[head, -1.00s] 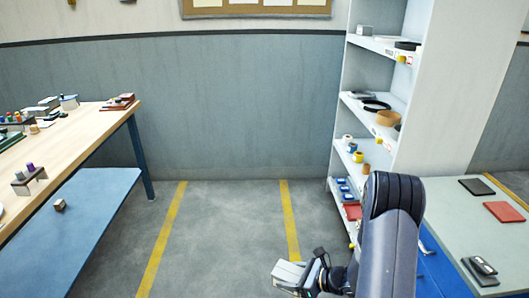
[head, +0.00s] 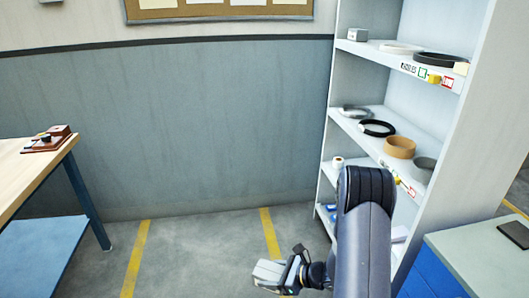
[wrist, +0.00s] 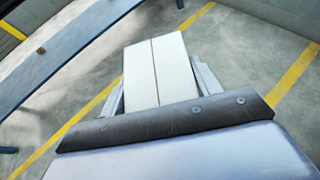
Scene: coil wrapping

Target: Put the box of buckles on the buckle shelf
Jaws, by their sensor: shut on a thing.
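My gripper (head: 285,273) is low in front of me, left of my arm in the head view. It is shut on a pale box (head: 268,272), held above the floor. In the wrist view the box (wrist: 155,72) shows a white top with a seam down its middle, between the two grey fingers; its contents are hidden. The white shelf unit (head: 463,130) stands at the right, apart from the gripper. Its upper board (head: 387,62) bears a small grey box, rings and a label with dark lettering too small to read surely.
A middle board (head: 352,125) holds several rings and rolls. My arm hides part of the lower shelves. A wooden bench (head: 25,172) with a blue lower shelf is at the left, a blue cabinet (head: 440,275) at the right. Floor between yellow lines is clear.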

